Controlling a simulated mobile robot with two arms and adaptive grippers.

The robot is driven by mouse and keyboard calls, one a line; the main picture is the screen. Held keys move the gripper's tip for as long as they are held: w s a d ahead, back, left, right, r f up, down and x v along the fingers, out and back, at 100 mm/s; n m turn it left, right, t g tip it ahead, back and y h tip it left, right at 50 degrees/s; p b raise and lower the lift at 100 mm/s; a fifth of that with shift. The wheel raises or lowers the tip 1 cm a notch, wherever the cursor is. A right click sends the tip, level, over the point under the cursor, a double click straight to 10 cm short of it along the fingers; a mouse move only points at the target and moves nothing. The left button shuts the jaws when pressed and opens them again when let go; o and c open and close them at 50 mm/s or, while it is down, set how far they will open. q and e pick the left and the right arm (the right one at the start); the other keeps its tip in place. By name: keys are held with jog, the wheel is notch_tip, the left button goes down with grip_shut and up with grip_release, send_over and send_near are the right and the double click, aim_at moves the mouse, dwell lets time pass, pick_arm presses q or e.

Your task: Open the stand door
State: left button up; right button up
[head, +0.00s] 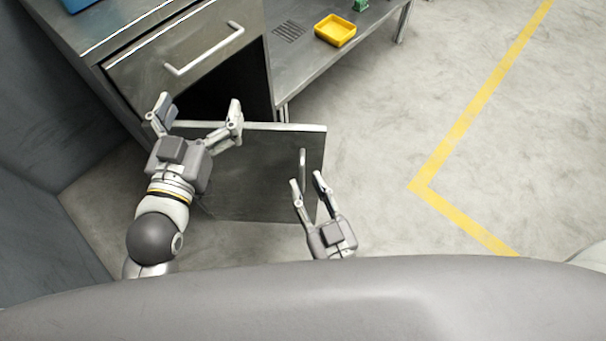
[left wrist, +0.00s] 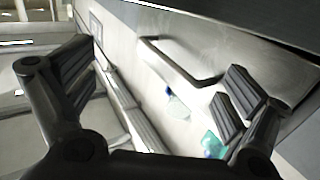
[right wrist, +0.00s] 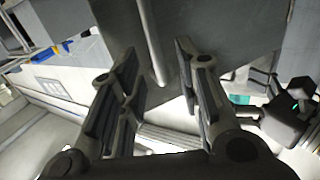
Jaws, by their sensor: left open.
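The metal stand has a door (head: 255,185) that stands swung open, leaving a dark opening (head: 235,95) under the drawer. The door's upright handle (head: 303,160) is near its free edge; a bar, likely this handle, shows between the fingers in the right wrist view (right wrist: 150,40). My right gripper (head: 308,182) is open just in front of the handle, with no visible grip on it. My left gripper (head: 199,108) is wide open and empty by the opening, over the door's hinge-side part, partly hiding it.
A drawer front (head: 190,50) with a horizontal handle (head: 205,50) is above the opening. A yellow tray (head: 335,30) sits on a lower metal surface to the right. Dark panels stand at the left. The floor at right, with a yellow line (head: 480,105), is clear.

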jog(key=v, duration=0.8)
jog(key=shift+d, duration=0.1)
